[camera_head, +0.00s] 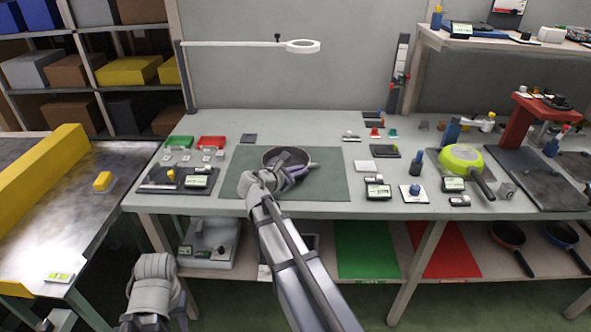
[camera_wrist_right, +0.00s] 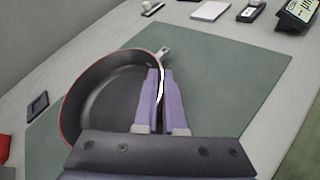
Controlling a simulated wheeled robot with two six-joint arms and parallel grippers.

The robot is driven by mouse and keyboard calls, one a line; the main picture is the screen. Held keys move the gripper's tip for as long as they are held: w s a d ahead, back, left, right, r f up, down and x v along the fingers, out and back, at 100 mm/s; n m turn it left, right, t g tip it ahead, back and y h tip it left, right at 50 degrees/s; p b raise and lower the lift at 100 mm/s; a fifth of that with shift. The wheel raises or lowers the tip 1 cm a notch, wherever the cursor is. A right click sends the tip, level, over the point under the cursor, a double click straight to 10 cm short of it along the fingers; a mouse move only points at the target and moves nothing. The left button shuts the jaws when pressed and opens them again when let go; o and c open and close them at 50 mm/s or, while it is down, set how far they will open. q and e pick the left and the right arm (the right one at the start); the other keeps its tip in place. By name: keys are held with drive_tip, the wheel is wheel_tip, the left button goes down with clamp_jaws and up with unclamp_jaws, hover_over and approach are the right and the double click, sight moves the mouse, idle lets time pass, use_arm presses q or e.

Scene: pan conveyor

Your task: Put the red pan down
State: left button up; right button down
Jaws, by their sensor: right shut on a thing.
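The red pan (camera_head: 272,155) has a dark inside and a thin red rim, and is over the grey-green mat (camera_head: 330,187) on the workbench. I cannot tell whether the pan touches the mat. My left arm shows at the lower left of the head view, but its fingers do not show.
Left of the mat lie a dark tray (camera_head: 178,180) and red (camera_head: 211,142) and green (camera_head: 179,141) bins. Small items (camera_head: 377,188) and a yellow-green pan (camera_head: 460,158) stand to the right. A magnifier lamp (camera_head: 302,46) hangs above. The mat's right part is clear.

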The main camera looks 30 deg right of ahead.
wheel_tip(320, 180, up, 10)
drive_tip(key=p, duration=0.9)
drive_tip(key=shift+p, duration=0.4)
drive_tip(key=shift+d, duration=0.1)
